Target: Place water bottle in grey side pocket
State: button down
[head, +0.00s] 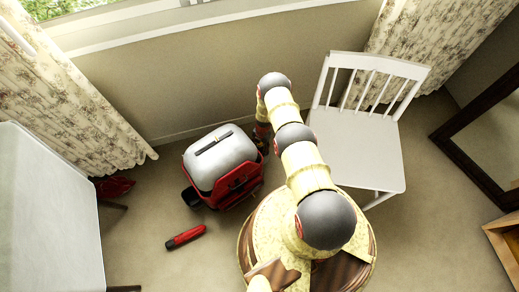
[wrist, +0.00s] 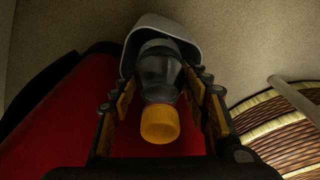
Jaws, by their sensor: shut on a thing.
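The red suitcase with a grey top (head: 222,160) stands on the floor in the head view. My gripper (head: 262,140) is at the suitcase's right side there, mostly hidden behind my arm and the suitcase. I cannot make out the bottle in the head view.
A white chair (head: 355,150) stands right of my arm. A red and black cylindrical object (head: 186,237) lies on the floor in front of the suitcase. A white table (head: 45,215) is at the left. A red item (head: 113,187) lies below the left curtain. The wall is close behind.

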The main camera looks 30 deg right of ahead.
jog(key=shift+f, duration=0.1)
jog(key=c, duration=1)
grip_release()
jog(key=shift+f, duration=0.1)
jog(key=shift+o, duration=0.4)
